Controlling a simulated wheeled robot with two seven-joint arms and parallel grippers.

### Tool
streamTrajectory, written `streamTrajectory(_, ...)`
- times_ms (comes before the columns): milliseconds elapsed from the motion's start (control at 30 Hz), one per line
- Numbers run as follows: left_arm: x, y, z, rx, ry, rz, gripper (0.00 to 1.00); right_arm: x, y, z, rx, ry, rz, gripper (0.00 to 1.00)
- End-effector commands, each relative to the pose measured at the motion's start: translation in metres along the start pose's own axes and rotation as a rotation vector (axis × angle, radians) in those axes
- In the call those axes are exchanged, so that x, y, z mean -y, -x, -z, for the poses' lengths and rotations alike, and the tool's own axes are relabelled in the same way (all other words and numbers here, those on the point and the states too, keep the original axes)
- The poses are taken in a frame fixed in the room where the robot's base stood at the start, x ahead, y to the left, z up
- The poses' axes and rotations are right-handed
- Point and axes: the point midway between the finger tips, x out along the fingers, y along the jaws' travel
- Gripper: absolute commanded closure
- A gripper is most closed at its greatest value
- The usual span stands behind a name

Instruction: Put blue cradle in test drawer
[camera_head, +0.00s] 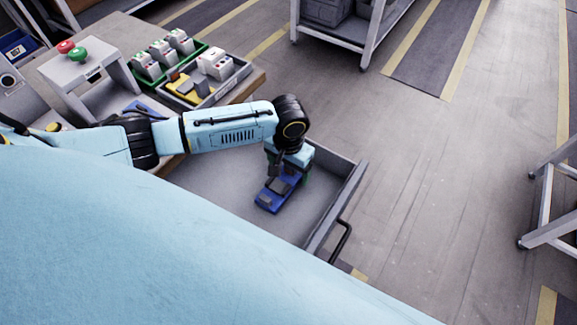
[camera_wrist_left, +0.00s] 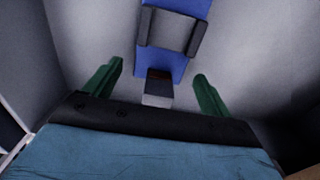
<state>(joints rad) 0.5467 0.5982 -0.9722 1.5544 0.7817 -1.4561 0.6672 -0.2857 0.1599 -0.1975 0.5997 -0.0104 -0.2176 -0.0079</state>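The blue cradle (camera_head: 268,199) is in the open grey drawer (camera_head: 218,192), near its front right part. It carries grey and dark parts. In the left wrist view the cradle (camera_wrist_left: 177,66) lies ahead of and partly between my fingers. My left gripper (camera_head: 288,174) is down in the drawer over the cradle's far end. In the left wrist view its green fingers (camera_wrist_left: 158,72) are spread, with a gap on either side of the cradle. Whether the cradle rests fully on the drawer floor is hard to tell. My right gripper is not in view.
On the workbench are a green tray (camera_head: 147,82) of grey-white devices, a grey tray (camera_head: 237,83) with a yellow part, and a stand with red and green buttons (camera_head: 77,53). The drawer's front wall and black handle (camera_head: 341,243) face open floor.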

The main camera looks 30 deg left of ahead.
Motion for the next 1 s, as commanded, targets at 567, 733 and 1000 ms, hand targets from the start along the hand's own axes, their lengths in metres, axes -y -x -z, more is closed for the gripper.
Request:
streamTrajectory(567,0.0,0.05,0.0,-0.002,-0.002,-0.001,0.17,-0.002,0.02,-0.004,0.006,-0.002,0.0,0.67)
streamTrajectory(733,0.0,0.089,0.0,-0.002,-0.001,0.001,0.17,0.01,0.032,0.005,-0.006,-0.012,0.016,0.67)
streamTrajectory(1000,0.0,0.128,0.0,-0.001,0.0,0.0,0.17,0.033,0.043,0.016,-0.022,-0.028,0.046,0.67)
